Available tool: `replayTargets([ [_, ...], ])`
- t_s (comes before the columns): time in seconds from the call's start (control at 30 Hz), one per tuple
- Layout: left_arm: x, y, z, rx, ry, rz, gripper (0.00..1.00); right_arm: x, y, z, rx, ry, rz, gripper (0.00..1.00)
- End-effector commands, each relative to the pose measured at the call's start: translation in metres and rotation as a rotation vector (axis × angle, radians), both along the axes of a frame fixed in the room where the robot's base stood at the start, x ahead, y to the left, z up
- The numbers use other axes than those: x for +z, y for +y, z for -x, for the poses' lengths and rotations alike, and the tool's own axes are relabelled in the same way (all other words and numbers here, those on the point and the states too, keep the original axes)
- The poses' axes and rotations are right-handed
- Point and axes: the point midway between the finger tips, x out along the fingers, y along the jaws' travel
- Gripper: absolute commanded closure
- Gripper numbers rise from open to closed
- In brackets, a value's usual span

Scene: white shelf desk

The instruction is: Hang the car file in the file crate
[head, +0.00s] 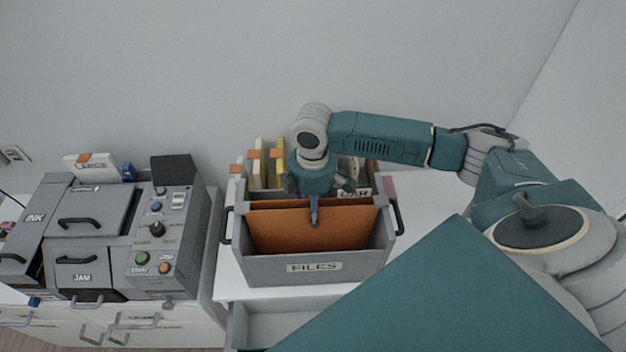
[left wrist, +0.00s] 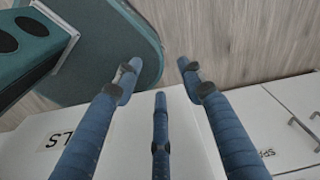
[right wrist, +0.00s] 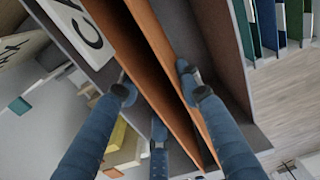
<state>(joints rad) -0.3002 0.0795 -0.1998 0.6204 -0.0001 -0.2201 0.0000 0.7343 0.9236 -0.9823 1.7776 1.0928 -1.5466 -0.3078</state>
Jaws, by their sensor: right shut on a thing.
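The grey file crate (head: 270,270) with a FILES label stands on the white desk. Brown-orange file panels (head: 312,233) stand inside it. My right gripper (head: 314,205) points down into the crate from above, shut on a brown-orange file that I take for the car file. A white tab reading CAR (head: 357,194) shows just behind the gripper, partly hidden; it also shows in the right wrist view (right wrist: 85,25). There the file panel (right wrist: 152,38) runs between my right fingers (right wrist: 155,82). Whether the file rests on the crate's rims is hidden. My left gripper (left wrist: 159,75) is open and empty.
A grey machine with INK and JAM labels (head: 88,215) stands left of the crate. Yellow and white files or books (head: 262,165) stand behind the crate. An open drawer (head: 280,325) lies below its front. The desk is clear right of the crate.

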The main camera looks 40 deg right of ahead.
Motion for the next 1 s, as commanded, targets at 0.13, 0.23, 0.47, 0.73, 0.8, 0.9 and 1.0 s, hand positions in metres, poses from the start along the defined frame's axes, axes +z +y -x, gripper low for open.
replayTargets([
  [0.13, 0.0, 0.0, 0.0, 0.0, 0.0, 0.0, 0.6, 0.0, 0.0, 0.0, 0.0, -0.001, 0.0, 0.52],
  [0.23, 0.0, 0.0, 0.0, 0.0, 0.0, 0.0, 0.6, 0.0, 0.0, 0.0, 0.0, -0.001, 0.0, 0.44],
  [0.47, 0.0, 0.001, 0.001, 0.0, 0.001, -0.001, 0.6, 0.001, 0.0, 0.0, 0.0, 0.0, 0.0, 0.44],
  [0.73, 0.0, 0.001, 0.001, 0.0, 0.001, -0.001, 0.6, 0.034, -0.001, -0.002, 0.001, -0.005, 0.001, 0.44],
  [0.8, 0.0, 0.001, 0.0, 0.0, 0.001, -0.001, 0.6, 0.05, 0.0, -0.002, 0.001, -0.005, 0.0, 0.44],
  [0.9, 0.0, 0.001, 0.0, 0.0, 0.0, -0.001, 0.6, 0.072, 0.0, -0.002, 0.0, -0.005, -0.001, 0.44],
  [1.0, 0.0, 0.0, 0.0, 0.0, 0.0, 0.0, 0.6, 0.091, 0.0, -0.002, 0.001, -0.004, -0.001, 0.44],
])
